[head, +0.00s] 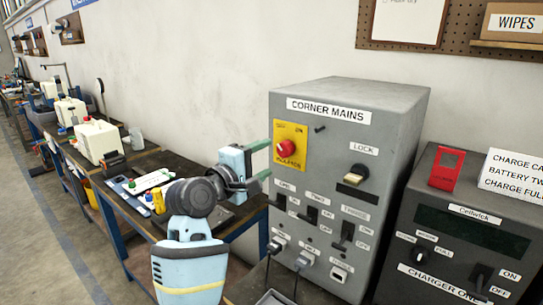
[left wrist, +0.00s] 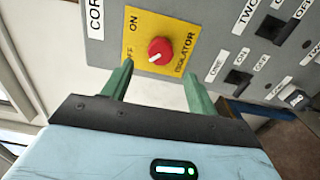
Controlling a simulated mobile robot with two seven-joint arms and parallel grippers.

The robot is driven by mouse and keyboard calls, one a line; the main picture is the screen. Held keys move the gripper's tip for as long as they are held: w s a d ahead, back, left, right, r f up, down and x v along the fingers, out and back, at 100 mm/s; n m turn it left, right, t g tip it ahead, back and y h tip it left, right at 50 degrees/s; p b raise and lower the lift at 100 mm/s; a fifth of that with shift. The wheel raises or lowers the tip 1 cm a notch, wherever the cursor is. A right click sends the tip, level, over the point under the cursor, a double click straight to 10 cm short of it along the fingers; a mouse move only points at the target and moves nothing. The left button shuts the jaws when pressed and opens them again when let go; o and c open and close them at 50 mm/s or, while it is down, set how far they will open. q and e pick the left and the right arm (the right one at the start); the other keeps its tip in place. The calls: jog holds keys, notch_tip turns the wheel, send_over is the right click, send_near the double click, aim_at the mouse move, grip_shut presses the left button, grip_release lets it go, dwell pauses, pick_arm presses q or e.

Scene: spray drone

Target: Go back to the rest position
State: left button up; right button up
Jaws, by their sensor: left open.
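My left gripper (head: 262,160) is in front of the left edge of the grey Corner Mains box (head: 345,200). Its two green fingers are apart with nothing between them, also in the left wrist view (left wrist: 160,88). The red isolator knob (head: 287,148) on its yellow plate is just beyond the fingertips; it also shows in the left wrist view (left wrist: 160,50), and a gap appears between fingers and knob. My left arm comes up from the bottom of the head view. My right gripper is not in view.
Switches, a brass lock (head: 355,174) and plugged cables fill the box front. A dark charger unit (head: 470,225) with a red tag (head: 447,168) stands to the right. A workbench (head: 150,215) with small bottles lies beneath my left arm. Floor (head: 50,235) is clear at left.

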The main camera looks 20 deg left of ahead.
pick_arm(q)
jog(key=shift+s+a, duration=0.2)
jog(key=shift+s, duration=0.35)
jog(key=shift+f, duration=0.1)
jog(key=s+a+f+m+g+y, duration=0.15)
jog(key=s+f+m, duration=0.35)
jog(key=f, duration=1.1)
jog(key=s+f+m+g+y, duration=0.25)
jog(key=s+f, duration=0.35)
jog(key=f, duration=1.1)
jog(key=s+f+m+g, duration=0.1)
jog(key=s+f+m, duration=0.2)
jog(key=s+f, duration=0.2)
jog(key=s+d+f+m+g, duration=0.1)
jog(key=s+f+m, duration=0.2)
jog(key=s, duration=0.8)
jog(key=s+d+f+m+g, duration=0.1)
jog(key=s+f+m, duration=0.2)
jog(key=s+f, duration=0.5)
jog(key=shift+s+d, duration=0.2)
jog(key=shift+s, duration=0.25)
jog(key=shift+c, duration=0.3)
